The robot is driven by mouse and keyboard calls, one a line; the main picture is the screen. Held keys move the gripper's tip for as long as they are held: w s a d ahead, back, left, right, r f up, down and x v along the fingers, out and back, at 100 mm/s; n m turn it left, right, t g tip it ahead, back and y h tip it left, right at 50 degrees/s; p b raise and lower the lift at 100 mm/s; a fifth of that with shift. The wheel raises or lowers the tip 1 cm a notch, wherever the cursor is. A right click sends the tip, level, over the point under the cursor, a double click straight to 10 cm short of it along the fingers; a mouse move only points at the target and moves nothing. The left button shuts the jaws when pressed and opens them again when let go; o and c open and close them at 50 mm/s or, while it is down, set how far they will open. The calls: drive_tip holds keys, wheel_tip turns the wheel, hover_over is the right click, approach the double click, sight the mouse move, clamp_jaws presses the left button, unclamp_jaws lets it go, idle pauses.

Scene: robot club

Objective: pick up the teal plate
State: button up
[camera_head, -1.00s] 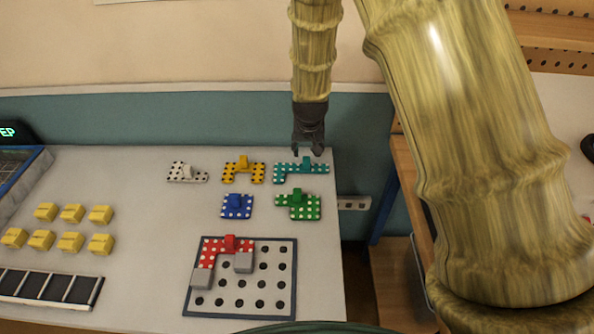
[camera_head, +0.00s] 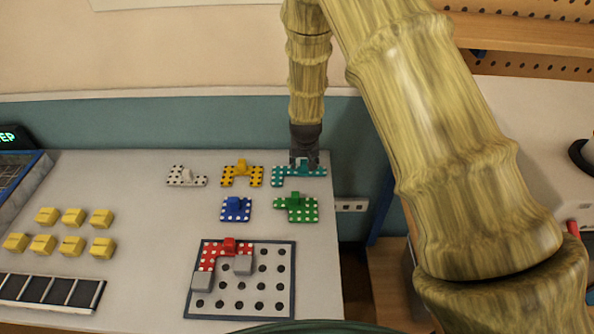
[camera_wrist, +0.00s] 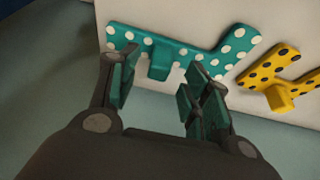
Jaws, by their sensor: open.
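The teal plate (camera_head: 287,178) has white dots and a raised teal grip block. It lies at the back right of the light table, near its right edge. In the wrist view the teal plate (camera_wrist: 222,56) runs across the upper middle, with its grip block (camera_wrist: 160,66) between the lines of the fingers. My gripper (camera_head: 304,164) is over the plate, pointing down, with its fingertips close to the grip block. In the wrist view my gripper (camera_wrist: 158,88) has its two fingers apart and nothing held between them. Whether a finger touches the block I cannot tell.
A yellow plate (camera_head: 242,181) lies just left of the teal one, a white plate (camera_head: 180,181) further left. Blue (camera_head: 236,214) and green (camera_head: 302,215) plates lie in front. A holed board (camera_head: 262,304) carries a red plate (camera_head: 208,256) and grey blocks. Several yellow blocks sit left.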

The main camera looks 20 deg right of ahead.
sight(304, 163)
drive_tip(key=shift+p+x, duration=0.6)
drive_tip(key=shift+x, duration=1.2)
clamp_jaws()
